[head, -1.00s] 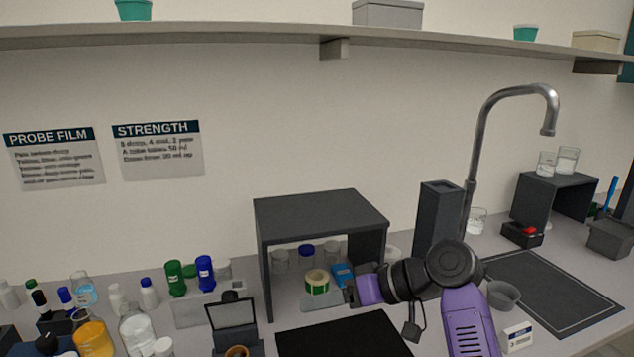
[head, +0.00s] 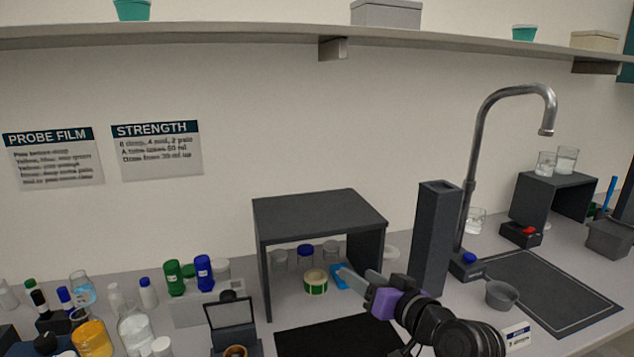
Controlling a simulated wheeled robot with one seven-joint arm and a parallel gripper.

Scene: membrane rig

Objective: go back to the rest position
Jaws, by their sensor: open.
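My gripper (head: 358,277) shows in the head view at the front of the dark shelf stand (head: 320,208). Its two grey fingers point left and are apart, with nothing seen held between them. A blue item (head: 338,283) lies just beyond the fingertips and is partly hidden by them. A roll of green and white tape (head: 315,281) stands under the stand, left of the fingers. My purple and black wrist runs down to the lower right.
A tall dark block (head: 434,240) and the tap (head: 470,185) stand right of my wrist. A grey bowl (head: 501,295) and a small label card (head: 516,336) sit near my arm. A black mat (head: 335,338) lies in front. Several bottles crowd the left.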

